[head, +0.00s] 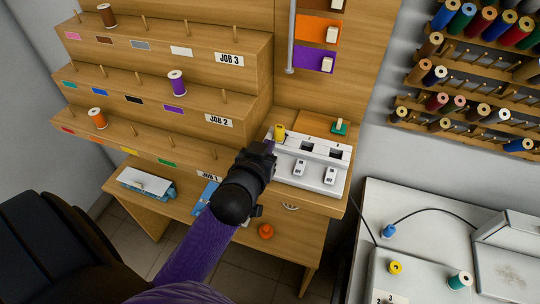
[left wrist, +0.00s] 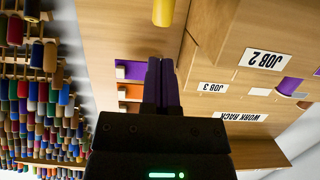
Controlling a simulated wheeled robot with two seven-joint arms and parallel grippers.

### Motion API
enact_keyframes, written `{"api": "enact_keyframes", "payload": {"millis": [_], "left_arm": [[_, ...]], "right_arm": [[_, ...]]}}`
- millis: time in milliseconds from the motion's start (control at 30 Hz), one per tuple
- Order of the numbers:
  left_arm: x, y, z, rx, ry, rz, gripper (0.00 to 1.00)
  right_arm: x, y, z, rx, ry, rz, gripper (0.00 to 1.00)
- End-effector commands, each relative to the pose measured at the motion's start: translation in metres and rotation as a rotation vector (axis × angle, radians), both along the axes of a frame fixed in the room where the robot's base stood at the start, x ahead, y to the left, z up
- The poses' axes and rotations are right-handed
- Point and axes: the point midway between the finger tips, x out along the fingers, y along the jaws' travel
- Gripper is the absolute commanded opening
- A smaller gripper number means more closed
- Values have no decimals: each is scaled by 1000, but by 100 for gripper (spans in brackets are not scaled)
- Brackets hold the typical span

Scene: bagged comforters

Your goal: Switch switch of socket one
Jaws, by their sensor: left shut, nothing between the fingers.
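A white socket strip (head: 312,178) lies on the wooden workbench in the head view. It has dark sockets (head: 307,147) and white rocker switches, one on the left (head: 299,167) and one on the right (head: 329,174). Labels too small to read leave it unclear which is socket one. My left gripper (head: 269,146) is at the strip's left end, hiding part of it. Its purple fingers (left wrist: 161,84) are shut and empty in the left wrist view, where the strip does not show. My right gripper is not in view.
A yellow spool (head: 279,131) stands just beyond my left fingertips; a yellow cylinder (left wrist: 163,12) shows in the left wrist view. A stepped spool rack (head: 190,90) rises behind and left. A wooden pad with a green piece (head: 339,127) lies behind the strip. A white table (head: 390,195) stands right.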

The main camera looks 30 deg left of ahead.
Motion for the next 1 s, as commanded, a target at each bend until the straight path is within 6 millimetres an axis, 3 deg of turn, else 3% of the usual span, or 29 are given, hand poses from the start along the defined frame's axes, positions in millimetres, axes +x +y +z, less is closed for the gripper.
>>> {"api": "enact_keyframes", "payload": {"millis": [100,200,333,733,900,1000], "left_arm": [[21,5,-10,1,1,1,0],[18,5,-30,-1,5,0,0],[18,4,-43,-1,4,0,0],[18,4,-45,-1,3,-1,0],[20,5,-41,-20,82,0,0],[20,5,-50,-20,83,0,0]], "right_arm": [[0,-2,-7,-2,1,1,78],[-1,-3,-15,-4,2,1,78],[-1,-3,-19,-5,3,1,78],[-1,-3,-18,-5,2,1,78],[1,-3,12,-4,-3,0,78],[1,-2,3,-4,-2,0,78]]}}
